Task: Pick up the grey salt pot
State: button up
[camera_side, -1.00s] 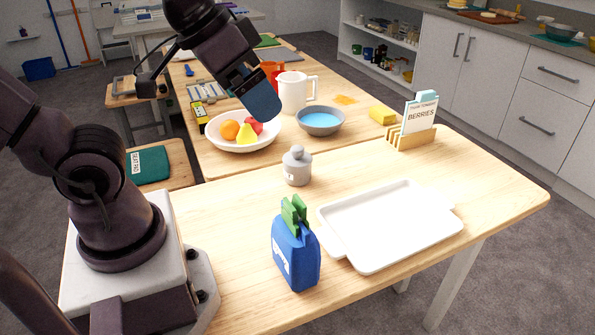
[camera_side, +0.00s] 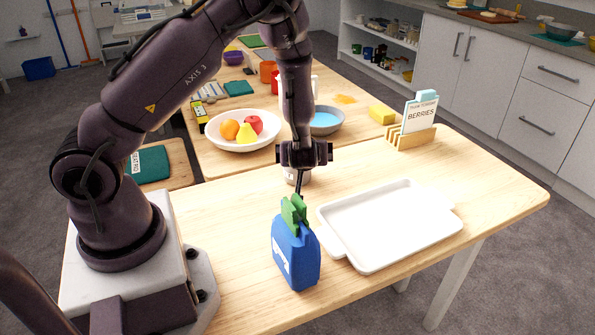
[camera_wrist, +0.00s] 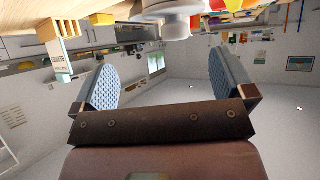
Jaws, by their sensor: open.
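The grey salt pot (camera_side: 291,176) stands on the near wooden table, mostly hidden behind my gripper in the side view. In the wrist view part of the pot (camera_wrist: 165,8) shows at the top edge, cut off by the frame. My gripper (camera_side: 300,183) points down in front of the pot in the side view. In the wrist view its two blue-padded fingers (camera_wrist: 163,72) are wide apart with nothing between them. The pot appears beyond the gap between them. I cannot tell whether a finger touches it.
A white tray (camera_side: 388,225) lies to the right. A wooden holder (camera_side: 410,137) with cards is at the back right. A fruit bowl (camera_side: 240,144) and blue-filled bowl (camera_side: 326,122) stand behind.

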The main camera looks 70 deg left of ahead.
aim_at(290, 174)
jog(key=shift+g+y, duration=0.3)
jog(key=shift+y, duration=0.3)
jog(key=x, duration=0.3)
jog(key=s+x, duration=0.1)
jog(key=x, duration=0.4)
jog(key=shift+a+f, duration=0.3)
jog(key=shift+a, duration=0.15)
jog(key=shift+r, duration=0.1)
jog(key=c, duration=1.2)
